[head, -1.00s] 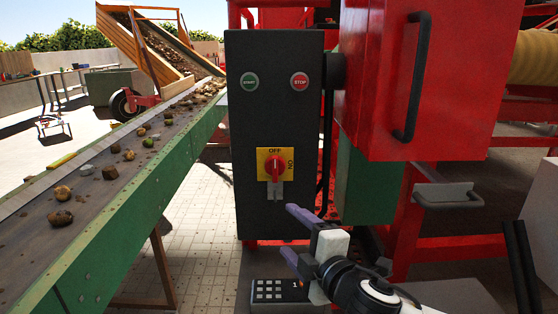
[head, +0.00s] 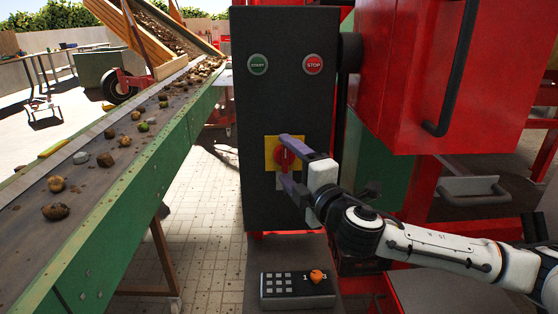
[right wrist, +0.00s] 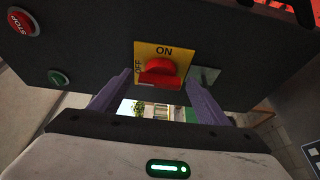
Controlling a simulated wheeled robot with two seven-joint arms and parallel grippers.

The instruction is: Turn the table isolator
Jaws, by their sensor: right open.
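The isolator is a red rotary knob (head: 284,155) on a yellow plate (head: 270,142), on the front of a dark control box (head: 262,105). The right wrist view shows the knob (right wrist: 160,72) close up, with ON and OFF printed on the plate (right wrist: 165,50). The knob's grip runs in line with OFF. My right gripper (head: 285,160) is open at the knob, its purple fingers one above and one below it in the head view. In the right wrist view the fingers (right wrist: 158,84) are on either side of the knob, apart from it. My left gripper is out of view.
Green START (head: 258,65) and red STOP (head: 313,65) buttons are above the isolator. A red cabinet (head: 420,90) with a black handle juts out at right. A conveyor (head: 120,210) carrying potatoes runs along the left. A keypad box (head: 297,290) sits below.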

